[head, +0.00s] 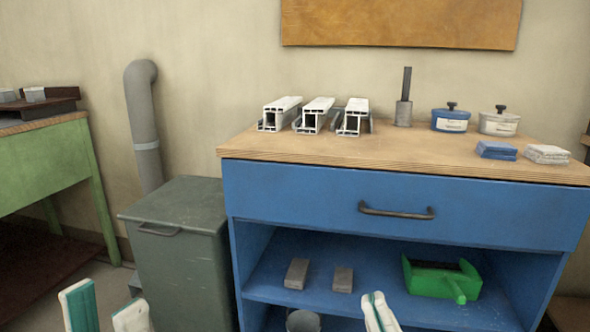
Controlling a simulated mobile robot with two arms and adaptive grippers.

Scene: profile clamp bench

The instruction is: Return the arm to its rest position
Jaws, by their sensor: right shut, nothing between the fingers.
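My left gripper (103,297) shows at the bottom left with its two pale, green-lined fingers apart and nothing seen between them. It is in front of the grey-green metal bin. My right gripper (378,296) shows at the bottom, right of centre, with its fingers together and empty. It appears in front of the blue bench's open shelf. Only the finger ends of both grippers are in view; the rest of my arms is out of the frame.
White profiles (318,108) sit in metal holders on the wooden benchtop (400,152). Pots (451,121), a dark-handled tool (404,110) and folded cloths (496,151) stand right. The shelf holds grey blocks (297,273) and a green dustpan-like item (438,279). A lidded bin (180,250) stands left.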

